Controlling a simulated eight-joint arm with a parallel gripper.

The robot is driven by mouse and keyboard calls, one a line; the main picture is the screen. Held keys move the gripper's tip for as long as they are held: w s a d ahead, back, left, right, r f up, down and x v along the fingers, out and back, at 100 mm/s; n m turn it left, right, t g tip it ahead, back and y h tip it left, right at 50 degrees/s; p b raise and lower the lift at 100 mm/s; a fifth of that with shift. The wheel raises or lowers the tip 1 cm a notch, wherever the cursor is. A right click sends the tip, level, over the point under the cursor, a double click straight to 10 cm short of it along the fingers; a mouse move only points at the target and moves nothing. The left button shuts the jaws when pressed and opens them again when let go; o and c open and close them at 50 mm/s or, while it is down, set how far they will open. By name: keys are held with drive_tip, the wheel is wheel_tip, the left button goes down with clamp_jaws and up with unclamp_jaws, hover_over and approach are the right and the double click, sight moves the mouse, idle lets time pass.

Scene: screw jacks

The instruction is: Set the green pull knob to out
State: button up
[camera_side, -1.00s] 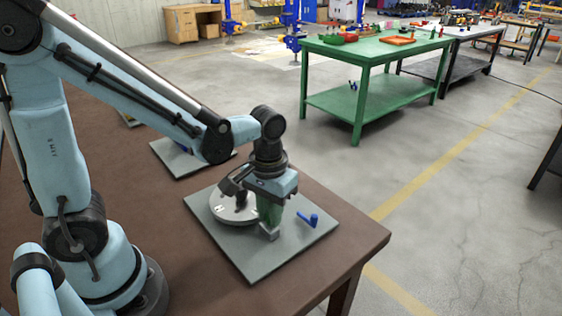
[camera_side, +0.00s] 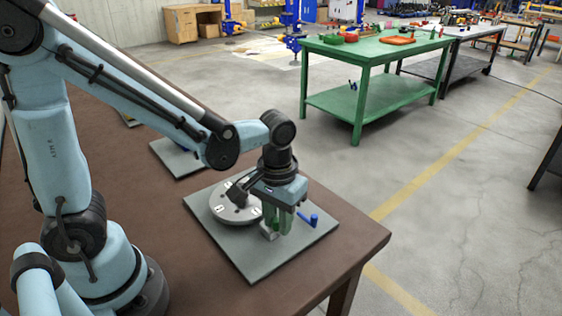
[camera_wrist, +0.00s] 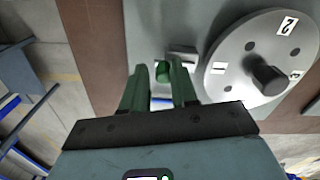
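The green pull knob (camera_wrist: 163,72) shows in the wrist view in front of a small metal bracket (camera_wrist: 182,56). My gripper (camera_wrist: 158,68) has its two green fingers apart, one on each side of the knob. A gap shows at the left finger; the right finger is close to the knob, and I cannot tell if it touches. In the side view my gripper (camera_side: 279,232) points down over the grey plate (camera_side: 245,262), beside the bracket (camera_side: 268,232). The knob cannot be told apart from the green fingers there, so how far out it stands is unclear.
A round grey dial (camera_side: 235,205) with number labels and a dark centre knob stands on the plate, close to my gripper. A blue handle (camera_side: 309,219) is on the other side. A second plate (camera_side: 180,160) lies behind. The brown table's (camera_side: 360,240) right end is clear.

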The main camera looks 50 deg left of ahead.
drive_tip(key=o, duration=0.3)
drive_tip(key=shift+o, duration=0.2)
wheel_tip(320, 180, up, 12)
idle(0.6)
drive_tip(key=s+a+f+m+t, duration=0.1)
drive_tip(key=a+f+m+t, duration=0.2)
drive_tip(key=a+t, duration=0.3)
drive_tip(key=shift+t, duration=0.6)
